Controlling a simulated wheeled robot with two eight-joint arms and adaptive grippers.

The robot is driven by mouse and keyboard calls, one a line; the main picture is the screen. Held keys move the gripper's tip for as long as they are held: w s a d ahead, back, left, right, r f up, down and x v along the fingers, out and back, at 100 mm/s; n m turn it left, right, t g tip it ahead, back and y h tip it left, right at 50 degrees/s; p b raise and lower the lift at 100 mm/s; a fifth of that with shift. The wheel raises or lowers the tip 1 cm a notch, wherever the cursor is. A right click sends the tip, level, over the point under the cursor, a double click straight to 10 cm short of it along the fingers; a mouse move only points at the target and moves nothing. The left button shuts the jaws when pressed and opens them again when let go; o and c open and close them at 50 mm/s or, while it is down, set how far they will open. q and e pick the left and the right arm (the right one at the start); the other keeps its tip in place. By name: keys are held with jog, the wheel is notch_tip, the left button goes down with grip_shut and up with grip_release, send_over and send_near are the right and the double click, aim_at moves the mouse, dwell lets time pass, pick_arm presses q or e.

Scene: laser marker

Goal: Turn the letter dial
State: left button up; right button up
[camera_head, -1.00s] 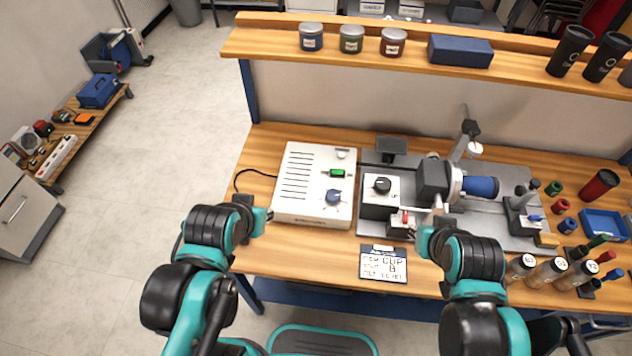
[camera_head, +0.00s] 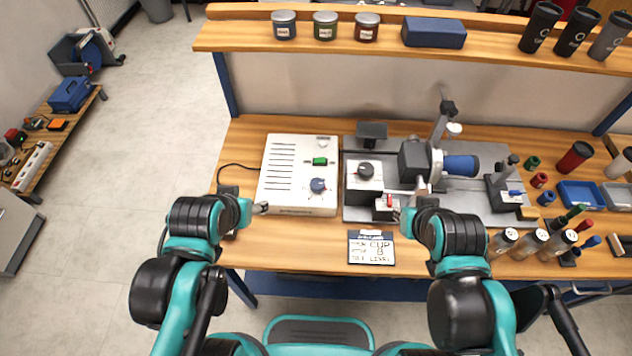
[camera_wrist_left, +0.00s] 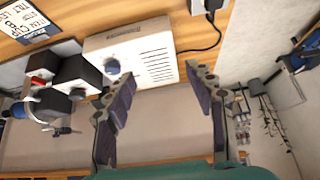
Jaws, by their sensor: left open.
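A black dial (camera_head: 366,169) sits on top of a small white box (camera_head: 364,190) on the machine's grey base. A blue knob (camera_head: 318,185) sits on the larger white control box (camera_head: 298,190); it also shows in the left wrist view (camera_wrist_left: 112,67). Any letters on either are too small to read. My left gripper (camera_head: 262,208) is at the left front corner of the control box, apart from both knobs. In the left wrist view (camera_wrist_left: 152,86) its fingers are spread and empty. My right gripper (camera_head: 404,217) is in front of the machine, near a red switch (camera_head: 389,201); its fingers are unclear.
A card reading "CUP" (camera_head: 371,247) lies at the table's front. The machine holds a blue cylinder (camera_head: 461,165). Several bottles (camera_head: 530,242) and a blue tray (camera_head: 580,195) stand on the right. A shelf (camera_head: 390,44) runs behind. A black cable (camera_head: 238,167) lies left of the control box.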

pick_arm(q)
jog(key=w+d+m+g+h+p, duration=0.1)
jog(key=w+d+m+g+h, duration=0.1)
jog(key=w+d+m, duration=0.35)
jog(key=m+g+h, duration=0.1)
jog(key=m+g, duration=0.1)
jog(key=m, duration=0.1)
send_near(317, 183)
jog(key=f, duration=0.1)
jog(key=b+x, duration=0.2)
jog(key=x, duration=0.6)
jog(key=shift+w+r, duration=0.1)
jog(key=c, duration=1.2)
